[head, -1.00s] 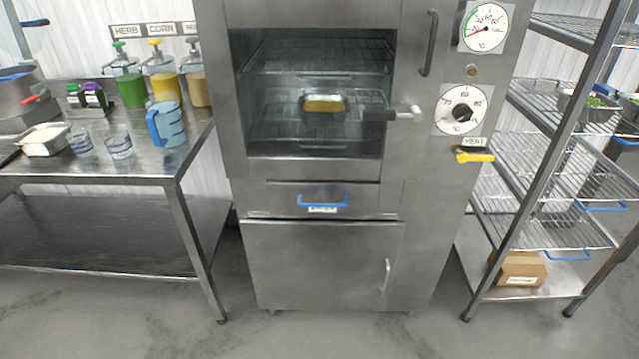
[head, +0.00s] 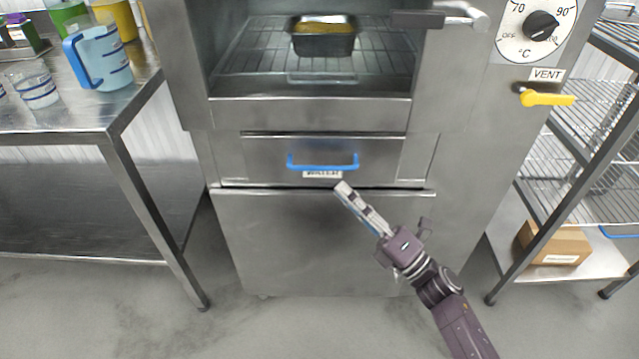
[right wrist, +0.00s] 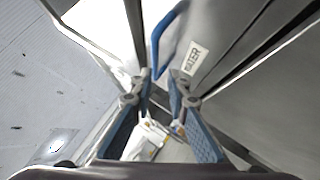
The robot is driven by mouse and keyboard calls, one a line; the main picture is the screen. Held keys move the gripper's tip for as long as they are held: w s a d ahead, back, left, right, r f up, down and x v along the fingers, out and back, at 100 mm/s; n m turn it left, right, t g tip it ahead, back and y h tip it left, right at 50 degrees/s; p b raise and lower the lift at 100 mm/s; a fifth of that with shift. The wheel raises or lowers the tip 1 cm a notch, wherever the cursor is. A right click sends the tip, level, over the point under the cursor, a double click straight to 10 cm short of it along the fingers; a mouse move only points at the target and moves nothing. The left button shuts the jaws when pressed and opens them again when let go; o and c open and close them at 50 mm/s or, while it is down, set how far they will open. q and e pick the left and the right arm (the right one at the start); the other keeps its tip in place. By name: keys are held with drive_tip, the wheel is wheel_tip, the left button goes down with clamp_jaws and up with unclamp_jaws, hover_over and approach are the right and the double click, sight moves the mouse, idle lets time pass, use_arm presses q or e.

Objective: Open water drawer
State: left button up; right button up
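The water drawer (head: 385,150) is a flat steel panel under the oven chamber, and it looks shut. Its blue bar handle (head: 323,166) has a small white label (head: 322,175) below it. The blue handle (right wrist: 160,42) and the WATER label (right wrist: 196,58) also show in the right wrist view. My right gripper (head: 345,188) is just below and in front of the handle, apparently apart from it. Its fingers are spread with an empty gap in the right wrist view (right wrist: 160,82). My left gripper is out of view.
The open oven chamber above holds a dark pan (head: 322,40) on a wire rack. A yellow VENT lever (head: 547,98) is at right. A steel table (head: 75,122) with a blue-handled jug (head: 100,60) stands left; a shelf with a cardboard box (head: 553,246) stands right.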

sight(319, 169)
drive_tip(key=shift+n, duration=0.4)
drive_tip(key=x, duration=0.8)
drive_tip(key=shift+s+a+r+p, duration=0.15)
drive_tip(key=shift+s+r+p, duration=0.15)
drive_tip(key=shift+r, duration=0.1)
clamp_jaws()
